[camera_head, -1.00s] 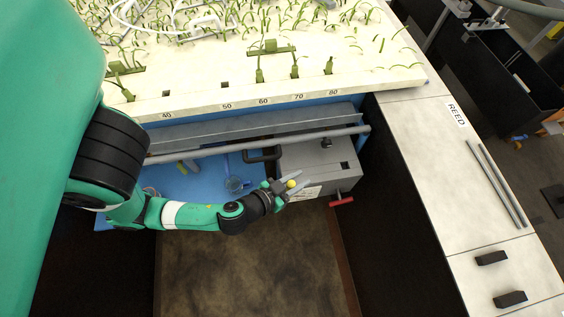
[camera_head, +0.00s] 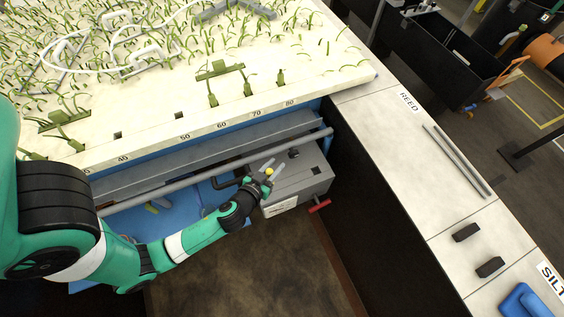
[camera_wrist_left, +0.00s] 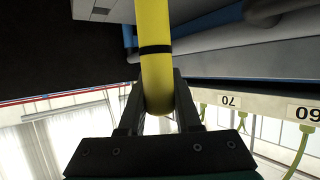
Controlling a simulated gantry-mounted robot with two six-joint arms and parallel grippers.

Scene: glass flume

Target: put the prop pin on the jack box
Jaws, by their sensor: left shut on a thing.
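The prop pin appears in the left wrist view as a yellow rod (camera_wrist_left: 155,65) with a black band. My left gripper (camera_wrist_left: 158,100) is shut on it. In the head view only the pin's small yellow end (camera_head: 269,171) shows, between the fingers of the left gripper (camera_head: 271,170). The jack box (camera_head: 305,180) is a grey box with a white label on its front and a red handle. The gripper overlaps the left part of its top; whether the pin touches the box cannot be told. The right gripper is not in view.
A long grey pipe (camera_head: 170,189) runs along the bench edge behind the box. The planted bed (camera_head: 215,110) lies beyond. A pale ledge (camera_head: 385,130) with two rods and dark blocks is at right. The brown floor (camera_head: 250,270) in front is clear.

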